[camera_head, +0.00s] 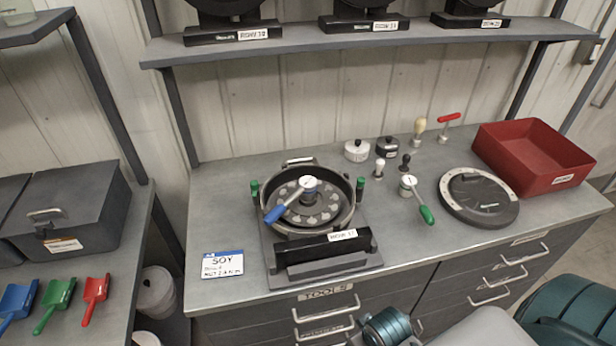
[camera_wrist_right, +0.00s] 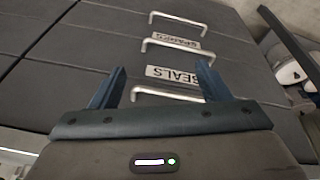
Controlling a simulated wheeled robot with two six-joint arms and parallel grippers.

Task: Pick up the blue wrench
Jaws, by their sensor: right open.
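The blue wrench (camera_head: 277,211) has a blue handle and a pale round head with a dial-like top. Its head sits over the middle of the round seed meter (camera_head: 346,212) on the bench, and its handle points to the lower left across the meter's rim. In the right wrist view my right gripper (camera_wrist_right: 161,84) is open and empty, with its two blue fingers apart in front of the drawer fronts. It is away from the wrench, which does not show in that view. My left gripper is not in view.
A green-handled tool (camera_head: 423,211), a dark disc (camera_head: 479,203) and a red bin (camera_head: 533,158) are right of the meter. Small knobs and pots stand behind. A SOY card (camera_head: 222,265) lies front left. Drawers with handles (camera_wrist_right: 168,96) line the bench front. A shelf (camera_head: 370,40) overhangs the back.

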